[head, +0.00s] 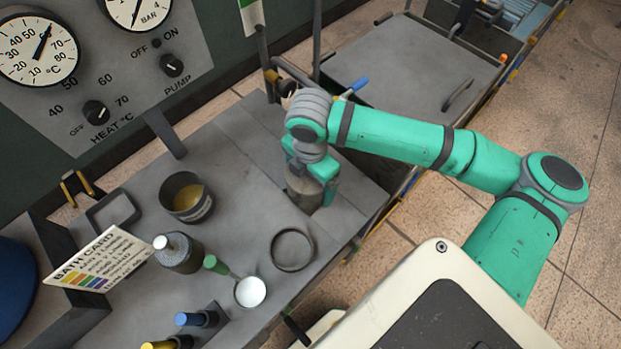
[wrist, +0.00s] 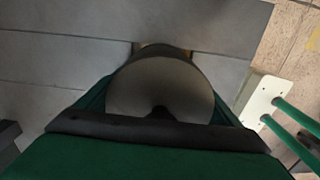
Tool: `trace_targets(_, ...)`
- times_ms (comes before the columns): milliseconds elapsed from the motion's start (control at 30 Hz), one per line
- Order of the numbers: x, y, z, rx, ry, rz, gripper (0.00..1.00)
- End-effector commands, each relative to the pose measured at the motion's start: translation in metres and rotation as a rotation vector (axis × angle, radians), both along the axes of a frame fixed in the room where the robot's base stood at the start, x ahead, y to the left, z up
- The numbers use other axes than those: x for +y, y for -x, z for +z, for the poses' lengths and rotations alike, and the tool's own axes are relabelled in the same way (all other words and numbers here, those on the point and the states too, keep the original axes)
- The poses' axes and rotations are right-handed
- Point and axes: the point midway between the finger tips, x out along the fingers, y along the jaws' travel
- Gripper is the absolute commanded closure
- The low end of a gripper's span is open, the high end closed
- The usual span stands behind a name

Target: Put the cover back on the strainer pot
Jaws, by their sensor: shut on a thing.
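My gripper (head: 310,184) points down at the back right of the bench, shut on a grey rounded piece that looks like the cover (wrist: 160,88). In the wrist view the piece fills the space between the jaws. A thin brownish edge (wrist: 165,47) shows just beyond it; it may be the rim of the strainer pot. In the head view a grey cylindrical body (head: 302,197) shows beneath and between my fingers. I cannot tell there where cover and pot meet, or whether the cover is seated, because my fingers hide the joint.
A dark ring (head: 292,250) lies on the bench in front of my gripper. A blue-tipped lever (head: 356,87) rises behind my gripper.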

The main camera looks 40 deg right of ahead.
Motion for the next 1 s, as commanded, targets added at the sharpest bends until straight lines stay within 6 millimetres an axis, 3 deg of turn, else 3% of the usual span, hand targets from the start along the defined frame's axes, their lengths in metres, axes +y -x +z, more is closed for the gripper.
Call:
trace_targets(667, 0.000, 0.000, -0.014, 0.000, 0.000, 0.000, 0.45)
trace_targets(700, 0.000, 0.000, -0.014, 0.000, 0.000, 0.000, 0.08)
trace_targets(733, 0.000, 0.000, -0.014, 0.000, 0.000, 0.000, 0.01)
trace_targets(1000, 0.000, 0.000, -0.013, 0.000, 0.000, 0.000, 0.00)
